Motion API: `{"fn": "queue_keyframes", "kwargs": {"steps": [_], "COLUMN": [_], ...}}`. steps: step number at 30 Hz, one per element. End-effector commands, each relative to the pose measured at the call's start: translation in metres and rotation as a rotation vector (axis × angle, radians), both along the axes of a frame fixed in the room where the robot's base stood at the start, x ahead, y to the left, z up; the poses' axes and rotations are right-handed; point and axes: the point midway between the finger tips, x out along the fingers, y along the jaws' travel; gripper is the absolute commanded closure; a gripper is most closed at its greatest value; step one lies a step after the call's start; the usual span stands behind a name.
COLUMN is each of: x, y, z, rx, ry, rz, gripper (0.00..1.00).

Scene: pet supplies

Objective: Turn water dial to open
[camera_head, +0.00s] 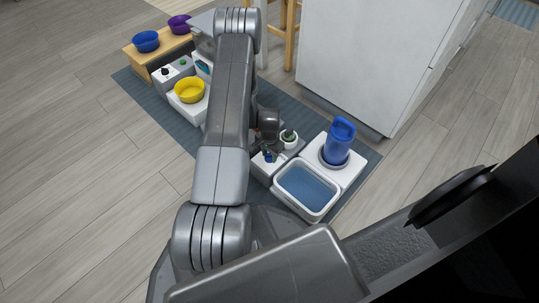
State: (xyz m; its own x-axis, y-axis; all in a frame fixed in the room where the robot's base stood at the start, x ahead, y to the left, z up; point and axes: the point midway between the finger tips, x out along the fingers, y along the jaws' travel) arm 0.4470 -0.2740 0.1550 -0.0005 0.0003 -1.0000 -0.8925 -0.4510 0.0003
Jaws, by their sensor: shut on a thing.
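The water station stands on the blue mat (351,187) at the lower right of the mat, with a white water basin (279,197) holding blue water and an upright blue bottle (339,142). Its small control panel lies left of the bottle, partly hidden by my arm. A round white fitting with a dark and green top (289,141) and a small blue part show there; which one is the water dial is hard to tell. My gripper (270,147) points down at this panel and is shut on a small part, apparently the water dial. Its fingertips are small and partly hidden.
A yellow bowl (189,90) sits on a white feeder unit with a black knob (165,71). Blue (146,41) and purple (180,24) bowls stand on a wooden bench. A white fridge-like cabinet (372,55) rises behind the mat. The wooden floor at left is clear.

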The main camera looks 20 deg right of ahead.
Motion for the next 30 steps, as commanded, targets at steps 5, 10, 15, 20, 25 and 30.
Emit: {"fn": "queue_keyframes", "kwargs": {"steps": [5,10,15,20,25,30], "x": [0.0004,0.0005,0.0005,0.0005,0.0005,0.0004], "y": [-0.0002,-0.0003,-0.0003,-0.0003,-0.0003,-0.0003], "z": [0.0004,0.0005,0.0005,0.0005,0.0005,0.0003], "rx": [0.000,0.000,0.000,0.000,0.000,0.000], "ry": [-0.001,-0.001,-0.001,-0.001,-0.001,-0.001], "rz": [-0.059,-0.086,-0.092,-0.093,-0.092,-0.091], "gripper": [0.86,0.86,0.86,0.86,0.48,0.42]}}
